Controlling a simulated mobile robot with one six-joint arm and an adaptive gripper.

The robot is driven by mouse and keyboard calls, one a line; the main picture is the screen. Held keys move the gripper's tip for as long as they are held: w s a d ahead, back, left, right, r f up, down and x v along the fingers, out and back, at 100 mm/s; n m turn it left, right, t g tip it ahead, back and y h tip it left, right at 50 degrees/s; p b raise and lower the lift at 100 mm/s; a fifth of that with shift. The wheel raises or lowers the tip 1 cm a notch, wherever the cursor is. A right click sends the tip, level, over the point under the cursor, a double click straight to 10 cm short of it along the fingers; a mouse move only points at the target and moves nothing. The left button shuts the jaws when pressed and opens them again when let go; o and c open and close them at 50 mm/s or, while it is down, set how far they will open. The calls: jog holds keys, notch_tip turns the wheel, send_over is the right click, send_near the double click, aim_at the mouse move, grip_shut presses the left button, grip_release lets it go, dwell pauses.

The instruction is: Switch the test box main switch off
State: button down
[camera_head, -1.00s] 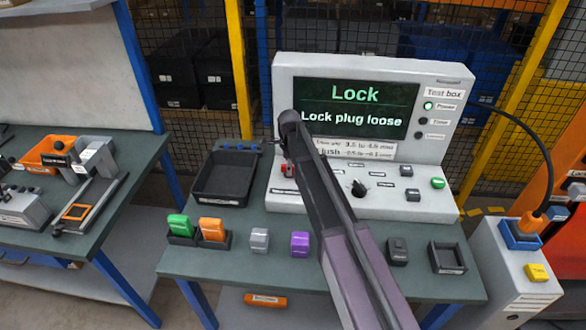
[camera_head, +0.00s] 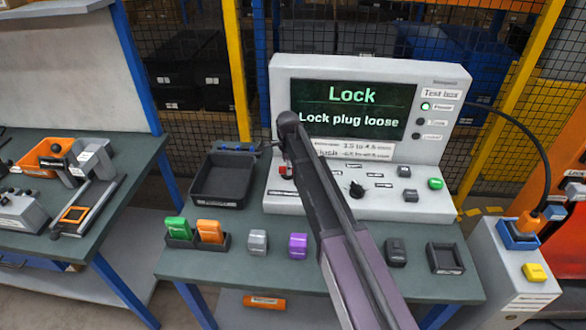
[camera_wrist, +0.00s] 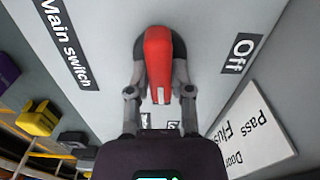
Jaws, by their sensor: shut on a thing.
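The test box (camera_head: 440,207) stands on the green table, and its screen (camera_head: 350,107) reads "Lock" and "Lock plug loose". In the wrist view the red main switch handle (camera_wrist: 158,60) sits between the two fingers of my gripper (camera_wrist: 160,92), which is shut on it. The label "Main switch" (camera_wrist: 68,40) lies on one side of the handle and the label "Off" (camera_wrist: 241,53) on the other. In the head view my arm hides part of the panel, and only a bit of the red switch (camera_head: 285,170) shows beside it. The power lamp (camera_head: 425,106) glows green.
A black tray (camera_head: 222,202) stands left of the box. Green (camera_head: 176,228) and orange (camera_head: 209,231) blocks stand in a holder at the table's front. Grey (camera_head: 257,242) and purple (camera_head: 298,245) blocks are nearby. A black cable (camera_head: 522,135) runs right to an orange plug (camera_head: 528,222).

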jog(key=n, duration=0.3)
jog(key=shift+a+n, duration=0.3)
jog(key=shift+n, duration=0.1)
jog(key=n, duration=0.4)
jog(key=shift+n, duration=0.3)
jog(key=n, duration=0.4)
jog(key=shift+s+n, duration=0.15)
jog(key=shift+n, duration=0.15)
jog(key=n, duration=0.4)
jog(key=c, duration=0.5)
grip_release()
jog(key=shift+d, duration=0.1)
